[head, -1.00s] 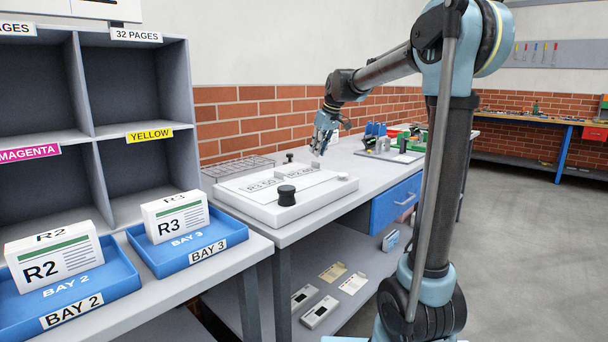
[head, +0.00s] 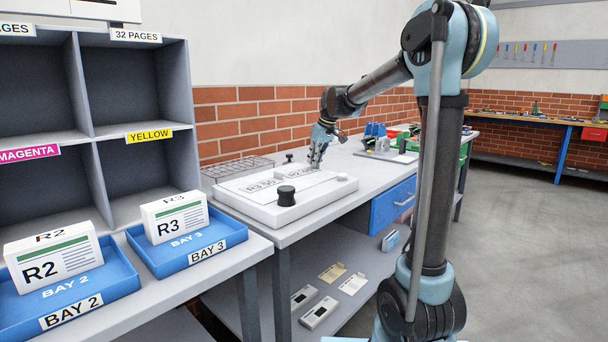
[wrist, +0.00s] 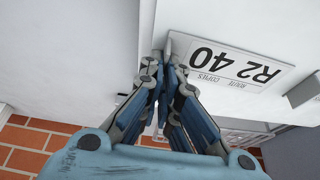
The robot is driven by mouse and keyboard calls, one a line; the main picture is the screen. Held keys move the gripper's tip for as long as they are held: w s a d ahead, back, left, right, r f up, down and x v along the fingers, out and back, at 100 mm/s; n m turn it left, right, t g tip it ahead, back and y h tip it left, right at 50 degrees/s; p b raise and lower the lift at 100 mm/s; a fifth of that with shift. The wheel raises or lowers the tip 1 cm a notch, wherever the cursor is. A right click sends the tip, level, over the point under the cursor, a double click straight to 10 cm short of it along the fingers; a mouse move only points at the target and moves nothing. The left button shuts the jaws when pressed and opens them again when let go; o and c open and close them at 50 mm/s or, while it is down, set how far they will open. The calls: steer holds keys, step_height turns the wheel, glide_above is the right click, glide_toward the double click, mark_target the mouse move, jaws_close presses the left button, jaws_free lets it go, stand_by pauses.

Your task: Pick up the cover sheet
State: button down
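Two white printed sheets lie flat on a white board (head: 262,214) on the bench. One reads R3 50 (head: 260,185), and the other reads R2 40 (head: 294,174). The R2 40 sheet (wrist: 236,68) is also large in the wrist view, printed upside down there. My gripper (head: 315,166) points down at the right end of the R2 40 sheet. In the wrist view my gripper's fingertips (wrist: 163,47) are close together at the sheet's end. I cannot tell whether they pinch its edge. The sheet looks flat on the board.
A wire tray (head: 238,167) is behind. Blue bays with R2 (head: 52,268) and R3 (head: 176,217) stacks stand left under grey shelving. A brick wall backs the bench. Tools stand farther right.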

step_height(320, 180, up, 10)
stand_by(0.7)
steer(key=shift+s, duration=0.1)
